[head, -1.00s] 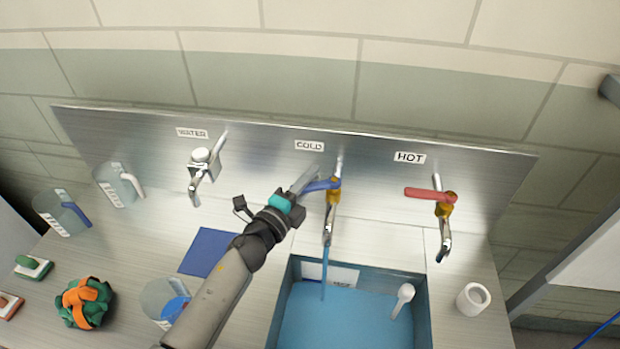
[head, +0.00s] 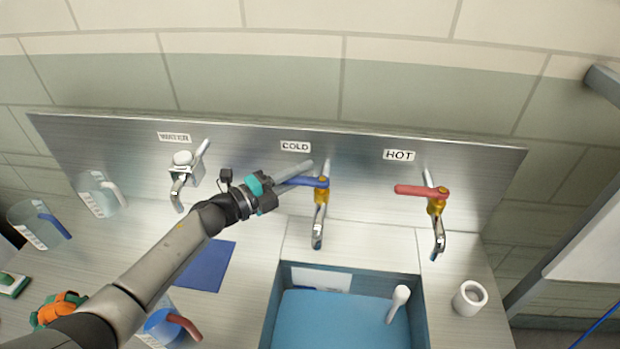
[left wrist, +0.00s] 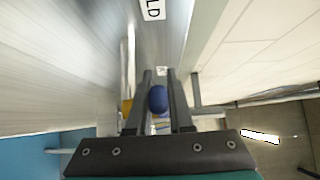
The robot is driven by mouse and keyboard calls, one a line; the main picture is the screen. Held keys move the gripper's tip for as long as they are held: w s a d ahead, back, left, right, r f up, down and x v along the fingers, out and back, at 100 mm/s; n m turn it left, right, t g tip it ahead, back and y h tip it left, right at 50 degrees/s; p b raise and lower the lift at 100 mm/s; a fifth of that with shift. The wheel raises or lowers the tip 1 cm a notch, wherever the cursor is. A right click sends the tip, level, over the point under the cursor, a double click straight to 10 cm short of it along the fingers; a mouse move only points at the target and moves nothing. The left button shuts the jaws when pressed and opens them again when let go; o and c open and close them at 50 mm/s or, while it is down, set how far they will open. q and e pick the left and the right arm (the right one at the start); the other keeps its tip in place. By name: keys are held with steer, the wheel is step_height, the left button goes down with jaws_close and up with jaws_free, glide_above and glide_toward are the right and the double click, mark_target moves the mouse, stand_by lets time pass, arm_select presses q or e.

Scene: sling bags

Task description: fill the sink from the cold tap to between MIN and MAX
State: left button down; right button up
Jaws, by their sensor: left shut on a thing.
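The cold tap (head: 319,215) stands under the COLD label (head: 296,146) and has a blue lever (head: 308,182) pointing left. My left gripper (head: 296,178) is shut on the blue lever. In the left wrist view the lever's blue end (left wrist: 158,99) lies between the two fingers (left wrist: 160,105). No stream shows below the cold spout. The sink (head: 274,318) holds blue water (head: 325,322). A pale panel (head: 321,280) is on its back wall, but MIN and MAX marks cannot be read. My right gripper is not in view.
The hot tap (head: 438,225) with a red lever is at the right, and the WATER tap (head: 184,178) at the left. A white-headed stick (head: 397,304) stands in the sink. A white cup (head: 469,298) is right of it. Jugs, a blue mat (head: 207,266) and an orange-green bundle are left.

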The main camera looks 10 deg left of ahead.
arm_select(q)
steer(key=c, duration=0.8)
jaws_free()
steer(key=b+v, duration=0.1)
steer(key=v, duration=1.4)
steer(key=shift+a+b, duration=0.2)
steer(key=shift+b, duration=0.2)
